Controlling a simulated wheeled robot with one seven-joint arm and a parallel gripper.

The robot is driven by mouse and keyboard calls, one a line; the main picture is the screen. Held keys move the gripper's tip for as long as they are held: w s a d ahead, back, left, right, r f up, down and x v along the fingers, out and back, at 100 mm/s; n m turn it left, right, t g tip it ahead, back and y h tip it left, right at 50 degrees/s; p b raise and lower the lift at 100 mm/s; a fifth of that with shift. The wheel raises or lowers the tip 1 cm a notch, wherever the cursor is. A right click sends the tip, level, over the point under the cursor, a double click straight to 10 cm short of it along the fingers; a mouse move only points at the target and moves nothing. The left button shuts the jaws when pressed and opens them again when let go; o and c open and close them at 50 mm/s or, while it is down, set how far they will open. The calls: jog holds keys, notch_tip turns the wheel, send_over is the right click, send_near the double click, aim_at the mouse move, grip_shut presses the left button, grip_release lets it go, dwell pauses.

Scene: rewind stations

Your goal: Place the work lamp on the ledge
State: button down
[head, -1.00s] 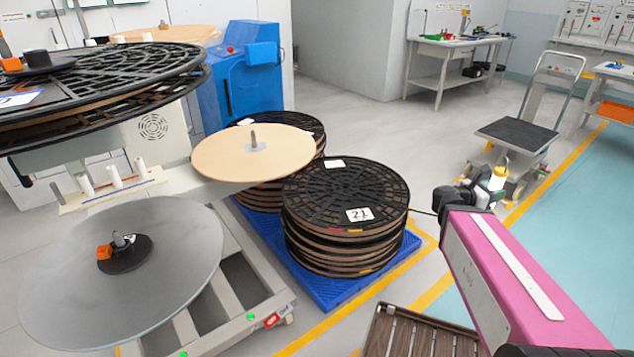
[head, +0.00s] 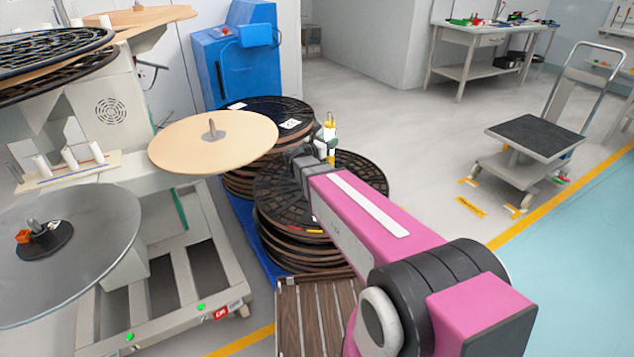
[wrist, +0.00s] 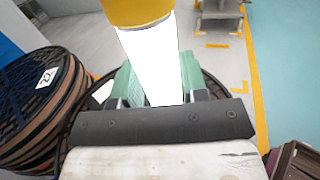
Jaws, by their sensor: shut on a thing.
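The work lamp (wrist: 152,62) has a bright white body and a yellow top in the wrist view. My gripper (wrist: 155,88) is shut on it, with green fingers on both sides of the white part. In the head view the lamp (head: 330,131) is small and upright, held by my gripper (head: 322,150) in front of the stacked black reels. I cannot tell for sure which surface is the ledge. A narrow pale shelf with white spools (head: 66,172) sticks out from the machine at left.
Black reels (head: 275,190) stand stacked on a blue pallet (head: 247,236). A tan disc (head: 190,142) and a grey disc (head: 85,250) project from the machine. A slatted brown crate (head: 312,310) is below my arm. A cart (head: 540,135) stands right, with open floor between.

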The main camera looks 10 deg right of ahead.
jog(key=w+a+f, duration=0.1)
jog(key=w+f, duration=0.3)
jog(key=w, duration=0.5)
notch_tip(320, 180, down, 10)
jog(key=shift+w+f, duration=0.15)
jog(key=shift+a+f, duration=0.1)
jog(key=shift+f, duration=0.05)
jog(key=c, duration=0.6)
grip_release()
jog(key=shift+c, duration=0.2)
